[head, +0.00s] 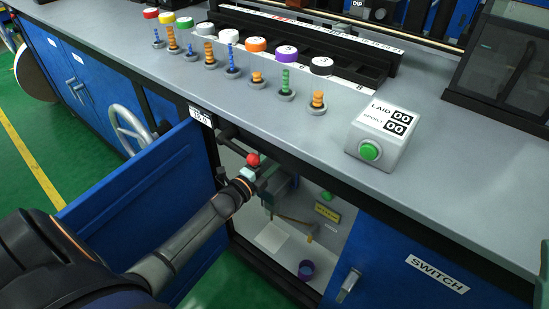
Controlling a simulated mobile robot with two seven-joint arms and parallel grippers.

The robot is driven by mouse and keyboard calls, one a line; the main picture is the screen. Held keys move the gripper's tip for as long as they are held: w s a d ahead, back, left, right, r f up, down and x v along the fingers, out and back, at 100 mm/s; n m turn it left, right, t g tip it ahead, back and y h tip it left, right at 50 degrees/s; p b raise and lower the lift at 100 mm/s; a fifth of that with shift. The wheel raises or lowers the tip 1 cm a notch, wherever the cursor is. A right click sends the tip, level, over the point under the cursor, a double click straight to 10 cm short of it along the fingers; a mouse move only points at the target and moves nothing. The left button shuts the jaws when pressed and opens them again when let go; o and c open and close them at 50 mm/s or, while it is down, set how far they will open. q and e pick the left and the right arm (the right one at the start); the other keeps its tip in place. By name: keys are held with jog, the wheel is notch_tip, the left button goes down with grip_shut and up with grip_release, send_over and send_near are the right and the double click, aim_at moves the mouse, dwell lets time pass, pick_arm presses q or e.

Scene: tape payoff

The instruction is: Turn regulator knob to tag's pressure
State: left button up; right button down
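My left arm reaches from the lower left into an open cabinet below the workbench. My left gripper (266,176) is at the cabinet opening, small and dark, and its fingers cannot be made out. A red round part (253,160) shows right beside the wrist; I cannot tell whether it is the regulator knob or whether the gripper touches it. A grey fitting (280,192) sits behind the gripper, partly hidden. A small white tag (201,116) with a number, hard to read, is on the bench's front edge above the door.
The open blue door (140,185) stands left of my arm. A blue SWITCH door (400,255) is at right. A counter box (384,137) and several pegs stand on the bench.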

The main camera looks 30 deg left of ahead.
pick_arm(q)
jog(key=shift+o, duration=0.4)
pick_arm(e)
jog(key=w+f+m+h+p, duration=0.1)
jog(key=w+f+m+h, duration=0.1)
jog(key=w+d+f+m+h+p, duration=0.1)
jog(key=w+m+h+p, duration=0.1)
jog(key=h, duration=0.1)
jog(key=shift+w+f+h, duration=0.15)
jog(key=shift+f+h, duration=0.15)
jog(key=shift+f, duration=0.1)
pick_arm(q)
jog(key=s+a, duration=0.1)
jog(key=s, duration=1.1)
jog(key=shift+s, duration=0.25)
pick_arm(e)
jog(key=shift+a, duration=0.1)
jog(key=shift+r, duration=0.1)
